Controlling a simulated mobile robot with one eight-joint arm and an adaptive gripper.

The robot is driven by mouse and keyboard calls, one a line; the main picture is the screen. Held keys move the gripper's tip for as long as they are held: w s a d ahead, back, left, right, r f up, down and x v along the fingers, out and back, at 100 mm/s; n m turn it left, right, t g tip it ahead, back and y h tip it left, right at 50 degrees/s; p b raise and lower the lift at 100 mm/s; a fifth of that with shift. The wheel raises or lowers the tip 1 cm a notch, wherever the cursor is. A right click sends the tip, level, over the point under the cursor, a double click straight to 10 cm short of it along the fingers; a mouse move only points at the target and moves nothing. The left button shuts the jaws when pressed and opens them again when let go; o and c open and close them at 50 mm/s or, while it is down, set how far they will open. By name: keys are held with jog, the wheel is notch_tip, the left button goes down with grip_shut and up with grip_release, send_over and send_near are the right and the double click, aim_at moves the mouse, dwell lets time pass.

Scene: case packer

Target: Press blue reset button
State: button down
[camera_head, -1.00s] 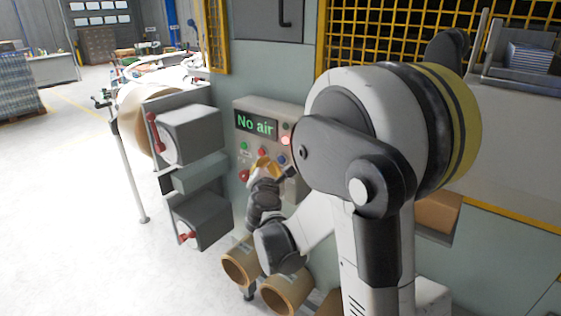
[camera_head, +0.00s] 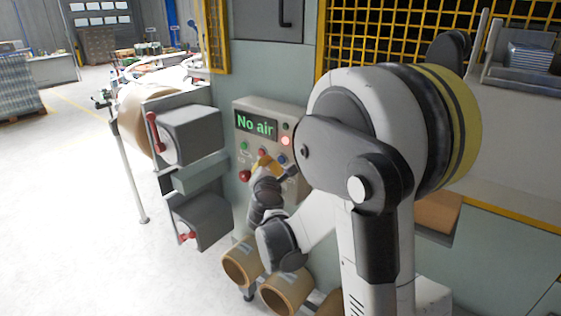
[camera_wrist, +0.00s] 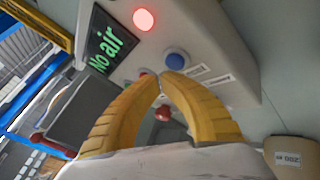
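The blue button (camera_head: 282,158) is on the front of a grey control box (camera_head: 272,109), right of a red button (camera_head: 262,152) and a green button (camera_head: 244,146). In the wrist view the blue button (camera_wrist: 176,61) shows just beyond my yellow fingertips. My gripper (camera_head: 264,160) is in front of the box, to the left of the blue button in the head view. In the wrist view my gripper's fingertips (camera_wrist: 161,76) meet with nothing seen between them. I cannot tell whether they touch the panel.
The display (camera_head: 255,125) reads "No air", and a red lamp (camera_head: 285,141) glows beside it. A red mushroom-shaped button (camera_head: 244,175) is at the panel's lower left. Grey housings (camera_head: 203,222) stand left of the box; cardboard tubes (camera_head: 241,262) are below.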

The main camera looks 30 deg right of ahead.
jog(key=shift+d, duration=0.15)
dwell(0.5)
jog(key=shift+w+d, duration=0.15)
jog(key=shift+d, duration=0.15)
jog(key=shift+w+d, duration=0.15)
jog(key=shift+d, duration=0.25)
dwell(0.6)
dwell(0.4)
jog(key=shift+s+a+b, duration=0.3)
jog(key=shift+a+b, duration=0.1)
jog(key=shift+a, duration=0.4)
jog(key=a, duration=0.1)
jog(key=s+a, duration=0.1)
jog(key=a, duration=0.2)
jog(key=shift+s+a, duration=0.35)
jog(key=shift+a, duration=0.05)
dwell(0.5)
